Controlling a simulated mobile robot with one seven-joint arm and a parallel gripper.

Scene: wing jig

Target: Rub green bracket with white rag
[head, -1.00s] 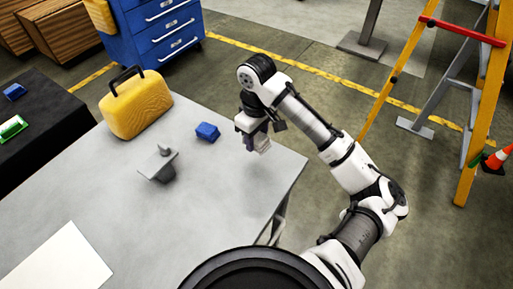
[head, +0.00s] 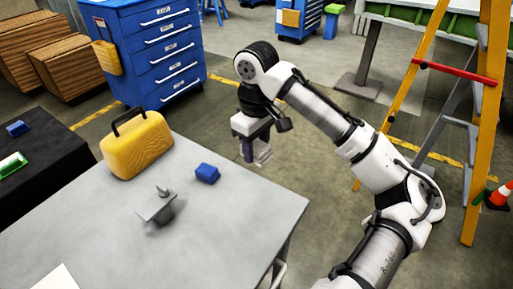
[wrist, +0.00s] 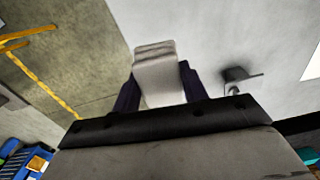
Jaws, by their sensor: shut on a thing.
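My gripper (head: 254,158) is shut on a white rag (wrist: 158,82), which looks folded and sticks out between the dark purple fingers. The rag also shows in the head view (head: 263,154). The gripper hangs in the air near the far right part of the grey table (head: 240,215), clear of its top. The green bracket (head: 11,164) lies on the black-covered table (head: 60,150) at the left edge of the head view, partly cut off. The gripper is far to its right, with the grey table between them.
A yellow case (head: 138,148), a blue block (head: 207,173) and a grey bracket-like part (head: 157,207) stand on the grey table. Another blue block (head: 17,128) lies on the black table. A blue drawer cabinet (head: 150,50) stands behind. A yellow ladder (head: 487,120) is at right.

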